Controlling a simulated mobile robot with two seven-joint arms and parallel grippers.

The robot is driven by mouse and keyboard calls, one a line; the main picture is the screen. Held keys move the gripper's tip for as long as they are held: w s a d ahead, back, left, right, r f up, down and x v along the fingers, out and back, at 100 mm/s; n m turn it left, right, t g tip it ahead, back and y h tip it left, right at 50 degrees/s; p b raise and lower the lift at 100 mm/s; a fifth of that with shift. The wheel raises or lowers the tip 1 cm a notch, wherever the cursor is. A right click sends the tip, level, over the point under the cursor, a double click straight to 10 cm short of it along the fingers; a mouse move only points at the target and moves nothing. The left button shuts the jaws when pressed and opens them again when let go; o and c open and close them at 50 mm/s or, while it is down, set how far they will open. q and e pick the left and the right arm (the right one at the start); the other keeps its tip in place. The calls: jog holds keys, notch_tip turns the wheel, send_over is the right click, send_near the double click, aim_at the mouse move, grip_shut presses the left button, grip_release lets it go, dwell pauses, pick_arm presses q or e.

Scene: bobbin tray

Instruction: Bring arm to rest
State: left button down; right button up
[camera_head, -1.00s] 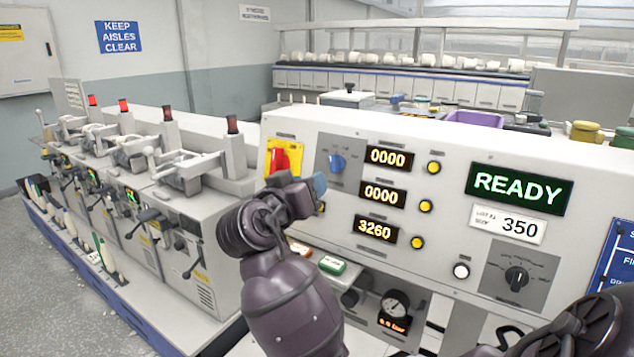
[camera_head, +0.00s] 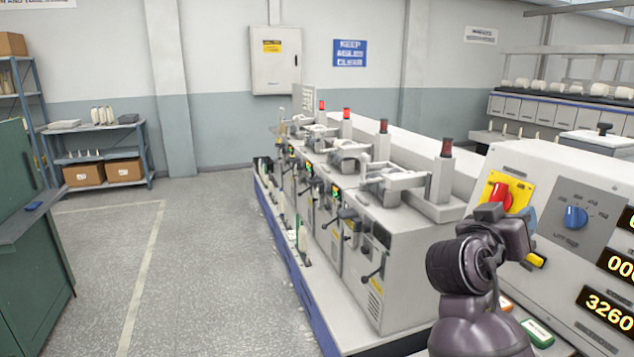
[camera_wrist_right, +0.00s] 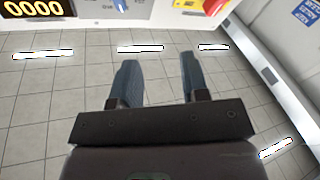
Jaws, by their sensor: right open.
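My right arm comes up from the bottom right of the head view, dark purple. Its gripper (camera_head: 528,217) stands in front of the control panel (camera_head: 575,165), just below the red rotary switch on its yellow plate (camera_head: 520,190). The fingertips are small and partly hidden there. In the right wrist view the two blue-grey fingers of the right gripper (camera_wrist_right: 157,72) are spread apart with nothing between them. That view shows bright strips on a tiled surface beyond the fingers. My left gripper is not in view.
A row of winding machines (camera_head: 385,225) with red lamps stands left of the panel. The grey floor (camera_head: 190,260) left of it is clear. A green cabinet (camera_head: 25,250) stands at the left edge, and a shelf (camera_head: 130,150) with boxes stands behind.

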jog(key=w+a+f+n+t+y, duration=0.5)
jog(key=w+a+n+t+y, duration=0.1)
jog(key=n+t+y, duration=0.15)
jog(key=s+a+f+n+y, duration=0.25)
jog(key=f+y, duration=0.45)
jog(key=f, duration=0.5)
jog(key=s+d+f+m+g+y, duration=0.1)
jog(key=s+f+g, duration=0.5)
jog(key=s+f, duration=1.9)
notch_tip(320, 180, down, 3)
jog(key=shift+d+r+m, duration=0.1)
jog(key=shift+d+m, duration=0.35)
jog(key=shift+m, duration=0.15)
